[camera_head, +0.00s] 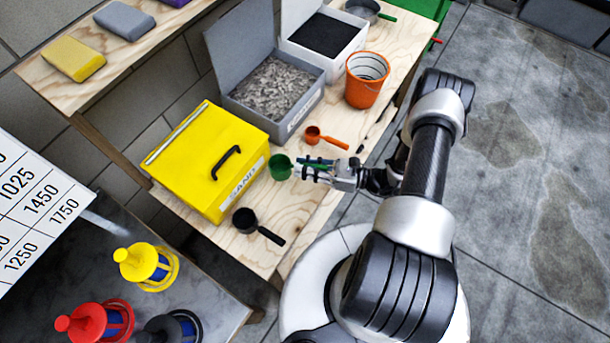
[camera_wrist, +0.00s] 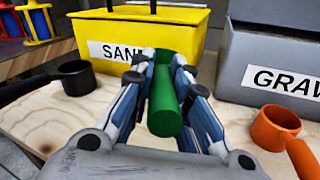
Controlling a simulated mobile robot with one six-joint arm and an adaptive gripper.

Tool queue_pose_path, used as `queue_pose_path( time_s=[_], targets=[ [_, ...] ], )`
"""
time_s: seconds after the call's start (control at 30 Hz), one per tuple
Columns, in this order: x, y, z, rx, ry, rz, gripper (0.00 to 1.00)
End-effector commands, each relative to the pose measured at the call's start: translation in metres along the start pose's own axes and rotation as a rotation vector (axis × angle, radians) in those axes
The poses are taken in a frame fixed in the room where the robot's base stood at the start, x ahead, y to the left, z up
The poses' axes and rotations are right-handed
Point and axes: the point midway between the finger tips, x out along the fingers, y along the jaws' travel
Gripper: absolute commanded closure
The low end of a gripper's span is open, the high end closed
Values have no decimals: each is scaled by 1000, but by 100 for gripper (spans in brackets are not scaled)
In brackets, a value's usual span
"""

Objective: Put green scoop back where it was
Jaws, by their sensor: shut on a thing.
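The green scoop (camera_head: 279,167) is in my gripper (camera_head: 312,169), in front of the right part of the yellow box (camera_head: 200,160). In the wrist view, the fingers (camera_wrist: 163,105) are shut on its green handle (camera_wrist: 165,112), which points toward the camera. The scoop's cup is mostly hidden there. The yellow box's label, partly covered by the gripper, starts with "SAN" (camera_wrist: 112,52). I cannot tell whether the scoop touches the wooden table (camera_head: 305,205).
A black scoop (camera_head: 245,220) lies left of my gripper and an orange scoop (camera_head: 314,134) lies right. Behind are a grey gravel box (camera_head: 272,88), a white box (camera_head: 325,38) and an orange bucket (camera_head: 365,82). Bare wood shows between the scoops.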

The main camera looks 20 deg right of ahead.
Motion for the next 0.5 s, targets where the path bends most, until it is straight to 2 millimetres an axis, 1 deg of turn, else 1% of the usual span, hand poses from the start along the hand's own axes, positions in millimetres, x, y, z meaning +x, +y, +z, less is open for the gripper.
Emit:
queue_pose_path(
  time_s=[0.17, 0.33, 0.4, 0.5],
  targets=[
    [0, -3, -15, 1, -1, 0, 100],
    [1, -8, -41, 1, -1, 0, 100],
    [1, -10, -44, 0, -1, 0, 100],
    [1, -9, -43, -1, -1, 0, 100]
  ],
)
